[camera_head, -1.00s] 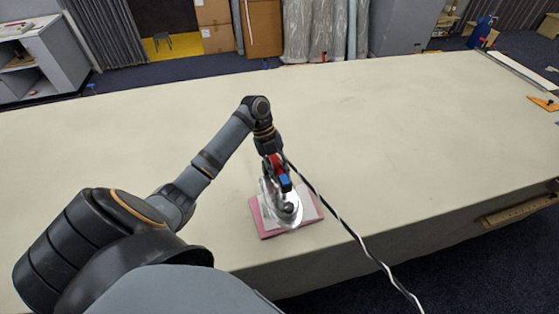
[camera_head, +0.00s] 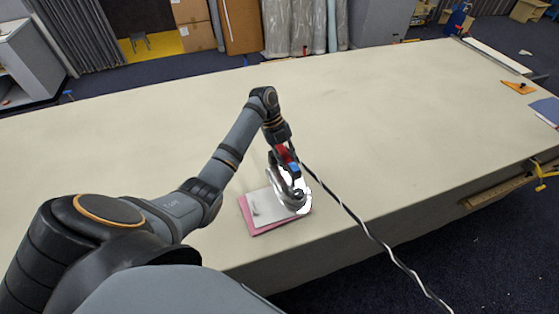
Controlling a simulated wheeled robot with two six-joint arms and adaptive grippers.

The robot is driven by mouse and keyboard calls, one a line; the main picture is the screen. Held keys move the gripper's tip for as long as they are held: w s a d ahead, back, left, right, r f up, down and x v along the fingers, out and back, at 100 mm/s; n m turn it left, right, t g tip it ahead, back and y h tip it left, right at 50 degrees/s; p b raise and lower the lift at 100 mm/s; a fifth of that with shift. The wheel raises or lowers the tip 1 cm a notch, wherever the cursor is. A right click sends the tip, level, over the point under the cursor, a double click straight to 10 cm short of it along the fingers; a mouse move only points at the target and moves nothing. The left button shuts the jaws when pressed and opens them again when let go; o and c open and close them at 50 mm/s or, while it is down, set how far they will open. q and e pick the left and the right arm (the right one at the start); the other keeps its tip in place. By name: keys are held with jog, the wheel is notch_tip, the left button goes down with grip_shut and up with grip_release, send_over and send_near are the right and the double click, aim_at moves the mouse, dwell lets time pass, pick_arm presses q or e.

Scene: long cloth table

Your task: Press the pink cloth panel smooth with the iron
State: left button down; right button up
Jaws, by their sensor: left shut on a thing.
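The iron (camera_head: 292,198), silver with a dark knob, sits over the right part of a small pale grey sheet (camera_head: 264,206). The pink cloth panel (camera_head: 262,231) lies beneath that sheet, near the table's front edge. Only its pink rim shows along the left and front; the rest is covered. My left gripper (camera_head: 288,164), with red and blue parts, is shut on the iron from above. The iron's handle is mostly hidden by the gripper. I cannot tell whether its soleplate touches the sheet. My right gripper is not in view.
A black-and-white cord (camera_head: 362,228) runs from the iron over the table's front edge. The long cream table (camera_head: 400,120) is largely bare. An orange tool (camera_head: 519,88) and a blue book (camera_head: 546,110) lie at the far right. A yellow clamp (camera_head: 543,176) is at the front edge.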

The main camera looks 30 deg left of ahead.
aim_at(288, 177)
pick_arm(q)
jog(key=shift+s+a+f, duration=0.1)
jog(key=shift+f, duration=0.45)
notch_tip(288, 177, down, 3)
jog(key=shift+f+b, duration=0.2)
jog(key=shift+b, duration=0.9)
jog(key=shift+f+b, duration=0.3)
jog(key=shift+f, duration=0.15)
jog(key=shift+f+b, duration=0.5)
jog(key=shift+f, duration=0.15)
jog(key=shift+s+f, duration=0.1)
jog(key=shift+f, duration=0.1)
dwell(0.6)
jog(key=shift+r, duration=0.1)
dwell(0.4)
